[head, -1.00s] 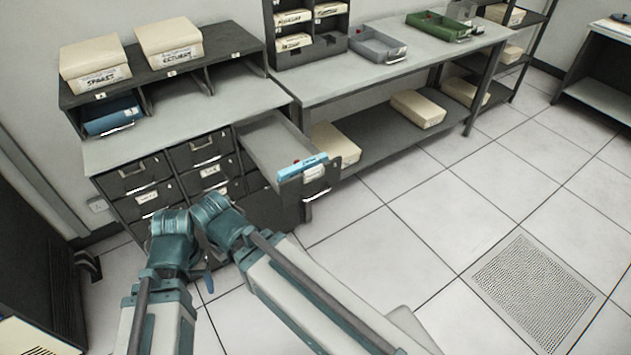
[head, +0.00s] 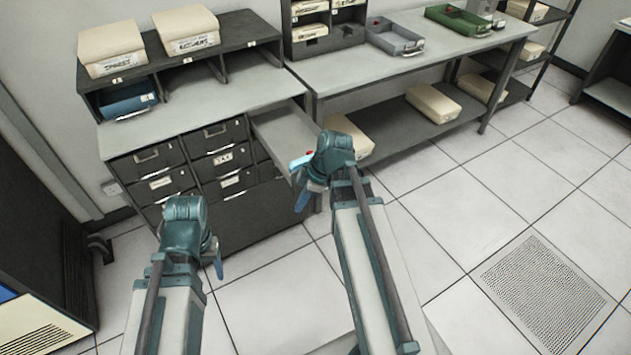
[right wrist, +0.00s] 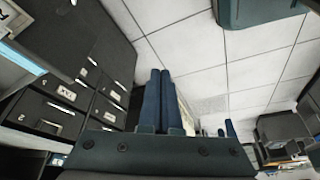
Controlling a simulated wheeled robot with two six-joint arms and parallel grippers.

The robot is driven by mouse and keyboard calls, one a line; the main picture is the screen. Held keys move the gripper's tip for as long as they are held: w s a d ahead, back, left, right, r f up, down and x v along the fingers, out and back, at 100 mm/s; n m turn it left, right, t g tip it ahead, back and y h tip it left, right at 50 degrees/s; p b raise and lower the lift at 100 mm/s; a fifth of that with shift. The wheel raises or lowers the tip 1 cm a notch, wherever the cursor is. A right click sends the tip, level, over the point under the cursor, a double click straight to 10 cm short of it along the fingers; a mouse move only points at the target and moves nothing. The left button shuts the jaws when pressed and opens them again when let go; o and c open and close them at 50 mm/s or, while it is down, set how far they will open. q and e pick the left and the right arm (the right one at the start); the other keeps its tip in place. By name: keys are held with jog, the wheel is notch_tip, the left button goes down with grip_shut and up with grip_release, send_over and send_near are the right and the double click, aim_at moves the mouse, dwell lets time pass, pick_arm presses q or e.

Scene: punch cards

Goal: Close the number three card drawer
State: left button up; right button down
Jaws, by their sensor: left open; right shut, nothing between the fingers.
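The open card drawer (head: 283,128) sticks out from the top right of the dark cabinet (head: 262,212). Its light blue front edge (head: 299,162) is partly hidden behind my right arm. The drawer's number cannot be read. My right gripper (head: 304,198) is at the drawer's front; contact cannot be told. Its blue fingers (right wrist: 158,98) are shut and empty in the right wrist view, with the pulled-out drawer (right wrist: 22,58) at the upper left. My left gripper (head: 218,266) is open, low in front of the cabinet and apart from it.
Other drawers (head: 148,160) to the left are shut. A shelf unit with cream boxes (head: 188,32) and a blue tray (head: 128,100) stands on the cabinet. A bench (head: 450,62) with a grey tray (head: 394,37) adjoins on the right. The floor in front is free.

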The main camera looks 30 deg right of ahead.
jog(key=w+d+r+n+t+y, duration=0.1)
jog(key=d+n+t, duration=0.1)
jog(key=d, duration=0.5)
jog(key=d+r+n+t, duration=0.2)
jog(key=d+n, duration=0.1)
jog(key=d, duration=0.4)
pick_arm(q)
notch_tip(320, 180, down, 8)
jog(key=b, duration=0.8)
pick_arm(e)
jog(key=shift+w+a+f, duration=0.85)
jog(key=shift+w+f, duration=0.5)
jog(key=shift+w, duration=0.1)
jog(key=shift+w+a+f, duration=0.8)
jog(key=shift+w+f, duration=0.6)
jog(key=shift+w+a+f, duration=0.85)
jog(key=shift+w+f, duration=0.5)
jog(key=shift+w, duration=0.1)
